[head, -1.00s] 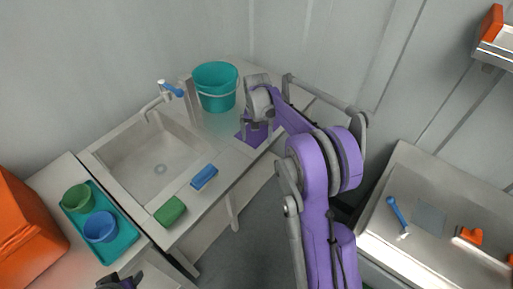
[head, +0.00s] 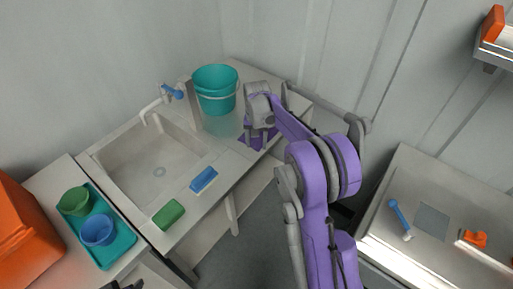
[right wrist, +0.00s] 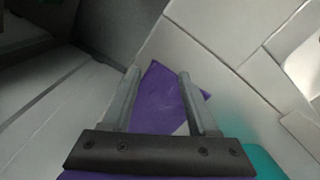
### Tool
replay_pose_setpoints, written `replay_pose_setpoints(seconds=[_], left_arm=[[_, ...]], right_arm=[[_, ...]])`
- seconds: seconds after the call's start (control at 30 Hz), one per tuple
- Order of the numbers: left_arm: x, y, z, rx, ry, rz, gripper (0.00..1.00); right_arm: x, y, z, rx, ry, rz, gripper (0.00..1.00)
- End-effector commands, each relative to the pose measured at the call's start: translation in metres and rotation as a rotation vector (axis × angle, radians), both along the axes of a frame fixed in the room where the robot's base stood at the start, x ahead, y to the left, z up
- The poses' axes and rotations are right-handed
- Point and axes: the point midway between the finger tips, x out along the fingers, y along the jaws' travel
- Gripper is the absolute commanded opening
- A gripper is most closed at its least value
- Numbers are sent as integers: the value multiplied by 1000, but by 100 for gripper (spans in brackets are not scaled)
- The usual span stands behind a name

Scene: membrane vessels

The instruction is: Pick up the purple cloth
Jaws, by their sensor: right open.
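The purple cloth (head: 250,142) lies flat on the counter to the right of the sink, in front of the teal bucket; my right gripper partly hides it in the head view. In the right wrist view the cloth (right wrist: 166,100) shows between and beyond the fingers. My right gripper (head: 262,136) is over the cloth with its fingers pointing down. In the right wrist view my right gripper (right wrist: 158,75) is open, with the cloth between its fingertips; I cannot tell whether they touch it. At the bottom edge of the head view a small dark part of my left gripper shows.
The teal bucket (head: 215,90) stands just behind the cloth. A sink (head: 155,160) with a tap is to the left. A blue sponge (head: 204,179) and a green sponge (head: 169,213) lie on the counter's front edge. A teal tray (head: 118,243) holds two cups.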

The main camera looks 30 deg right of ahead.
Motion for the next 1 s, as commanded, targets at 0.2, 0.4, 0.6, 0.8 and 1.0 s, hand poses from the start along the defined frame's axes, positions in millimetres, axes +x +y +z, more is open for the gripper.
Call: replay_pose_setpoints(seconds=[0.2, 0.4, 0.6, 0.8, 1.0], left_arm=[[0, 0, -1, 0, 0, 0, 50], [0, 0, -1, 0, 0, 0, 50], [0, 0, -1, 0, 1, 0, 50], [0, 0, -1, 0, 0, 0, 50], [0, 0, -1, 0, 0, 0, 50]], right_arm=[[-1, -1, -2, -2, 3, -1, 34], [-1, -1, -2, -2, 3, -1, 16], [-1, -1, -2, -2, 3, -1, 0], [-1, -1, -2, -2, 3, -1, 0], [-1, -1, -2, -1, 2, -1, 0]])
